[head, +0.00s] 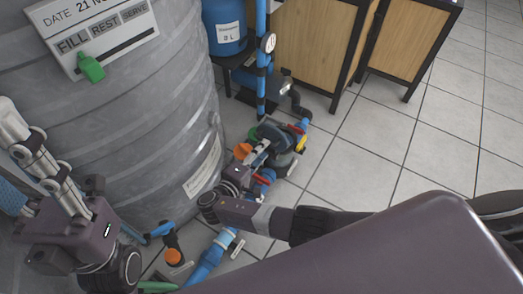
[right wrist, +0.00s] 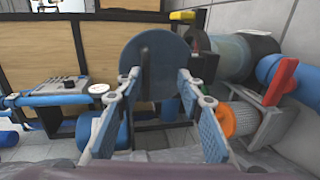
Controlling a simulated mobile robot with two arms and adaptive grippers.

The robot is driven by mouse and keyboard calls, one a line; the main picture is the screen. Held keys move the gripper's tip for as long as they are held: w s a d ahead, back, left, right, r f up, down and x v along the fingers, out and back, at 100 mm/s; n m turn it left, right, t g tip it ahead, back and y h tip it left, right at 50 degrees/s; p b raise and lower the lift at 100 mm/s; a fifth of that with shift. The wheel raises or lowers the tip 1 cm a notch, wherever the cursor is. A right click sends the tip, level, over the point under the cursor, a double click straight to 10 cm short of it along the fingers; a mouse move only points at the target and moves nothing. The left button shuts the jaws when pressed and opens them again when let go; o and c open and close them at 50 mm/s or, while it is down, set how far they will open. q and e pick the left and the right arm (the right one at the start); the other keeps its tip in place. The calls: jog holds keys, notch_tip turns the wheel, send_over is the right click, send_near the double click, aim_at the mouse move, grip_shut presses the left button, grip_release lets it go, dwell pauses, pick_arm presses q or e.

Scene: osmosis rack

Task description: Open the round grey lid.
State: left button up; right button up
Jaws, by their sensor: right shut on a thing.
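The round grey lid (right wrist: 155,48) shows in the right wrist view as a flat blue-grey disc, straight ahead of my right gripper (right wrist: 160,82). The fingers are shut on the lid's near side, one blue pad on each side. In the head view my right gripper (head: 262,152) reaches to the pump and valve group by the tank, where the lid is hard to make out. I cannot tell whether the lid is seated or lifted. My left gripper (head: 24,140) is at the far left in front of the tank, and its jaw opening is unclear.
A large grey tank (head: 150,130) fills the left. A blue vessel (head: 225,27) and wooden cabinets (head: 315,42) stand behind. Tiled floor (head: 400,140) is clear on the right.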

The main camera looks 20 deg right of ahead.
jog(key=shift+s+d+f, duration=0.15)
jog(key=shift+f, duration=0.05)
notch_tip(320, 180, up, 10)
jog(key=shift+r, duration=0.2)
dwell(0.6)
jog(key=shift+a, duration=0.2)
